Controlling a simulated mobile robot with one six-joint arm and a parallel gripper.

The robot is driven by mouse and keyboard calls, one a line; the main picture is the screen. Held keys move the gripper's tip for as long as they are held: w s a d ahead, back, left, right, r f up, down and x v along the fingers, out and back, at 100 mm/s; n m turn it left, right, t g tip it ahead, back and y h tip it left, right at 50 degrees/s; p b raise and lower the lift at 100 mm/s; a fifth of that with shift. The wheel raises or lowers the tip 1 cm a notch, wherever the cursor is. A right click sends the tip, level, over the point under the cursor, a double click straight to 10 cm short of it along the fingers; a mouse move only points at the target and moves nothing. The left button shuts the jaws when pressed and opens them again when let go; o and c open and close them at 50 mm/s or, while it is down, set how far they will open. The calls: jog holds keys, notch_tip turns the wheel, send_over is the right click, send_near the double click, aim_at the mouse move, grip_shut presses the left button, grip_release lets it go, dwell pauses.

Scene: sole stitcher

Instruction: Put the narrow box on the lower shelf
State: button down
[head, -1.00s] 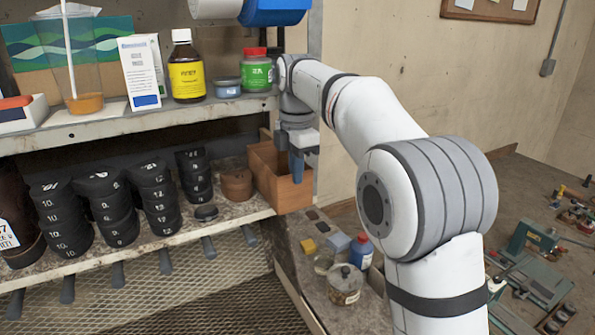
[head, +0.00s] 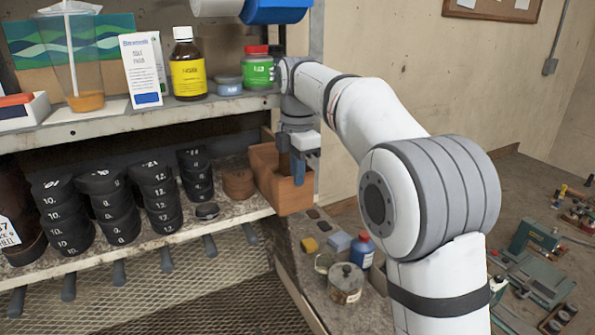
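A narrow, open-topped brown wooden box (head: 265,178) is at the right end of the lower shelf (head: 150,245), beside a round brown tin. Its front end reaches out to the shelf's front edge and right corner. I cannot tell whether its bottom rests fully on the shelf. My gripper (head: 299,172) points down at the front end of the box, with its blue fingers over or against the end wall. The fingers overlap in this view, so their opening and any hold on the wall are unclear.
Stacks of black numbered pieces (head: 110,205) fill the lower shelf to the left. The upper shelf (head: 150,118) above holds bottles, jars and a white carton (head: 140,70). A lower surface at right carries a lidded jar (head: 345,284) and a blue bottle (head: 362,250).

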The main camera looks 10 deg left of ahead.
jog(key=c, duration=2.1)
grip_release()
jog(key=o, duration=0.5)
jog(key=shift+c, duration=0.2)
